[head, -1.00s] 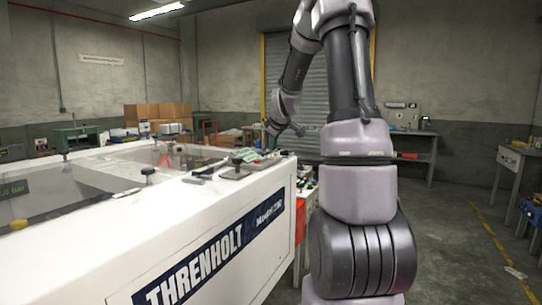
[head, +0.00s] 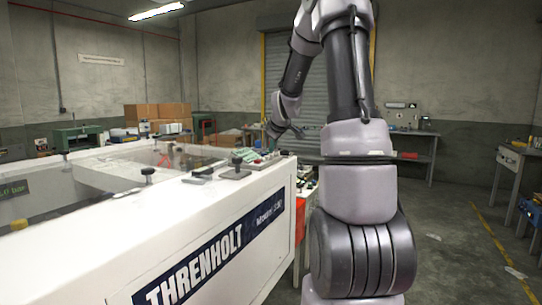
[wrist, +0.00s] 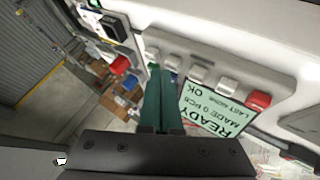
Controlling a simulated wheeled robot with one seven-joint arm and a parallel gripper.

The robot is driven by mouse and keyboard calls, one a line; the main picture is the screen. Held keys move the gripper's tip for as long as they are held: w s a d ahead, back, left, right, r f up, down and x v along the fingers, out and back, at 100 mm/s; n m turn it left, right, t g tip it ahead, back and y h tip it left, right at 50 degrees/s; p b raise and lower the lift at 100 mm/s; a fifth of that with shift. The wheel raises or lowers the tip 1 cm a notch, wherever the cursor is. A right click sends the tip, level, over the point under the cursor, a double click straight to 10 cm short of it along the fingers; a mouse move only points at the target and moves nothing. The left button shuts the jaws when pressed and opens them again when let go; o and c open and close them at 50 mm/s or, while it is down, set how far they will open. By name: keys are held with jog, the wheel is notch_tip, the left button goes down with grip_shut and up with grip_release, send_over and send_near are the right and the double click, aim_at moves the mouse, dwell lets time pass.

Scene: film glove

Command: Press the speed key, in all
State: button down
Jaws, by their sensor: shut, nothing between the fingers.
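In the wrist view, the green fingers of my gripper (wrist: 163,72) are shut and empty. Their tips are at a row of keys on a white panel, over or close to the pale keys at the left end; I cannot tell if they touch. Pale keys (wrist: 198,74) and (wrist: 229,84) and a red key (wrist: 258,100) show to the right. A display (wrist: 212,108) reads READY, MADE 0 PCS, OK. No key label is legible, so I cannot tell which is the speed key. In the head view, my gripper (head: 270,140) is small, at the machine's far corner.
The white Threnholt machine (head: 225,215) fills the left, with dark knobs (head: 148,174) on its top edge.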

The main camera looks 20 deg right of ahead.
aim_at(272, 158)
jog(key=shift+f, duration=0.45)
dwell(0.4)
jog(key=shift+r, duration=0.85)
jog(key=shift+r, duration=2.55)
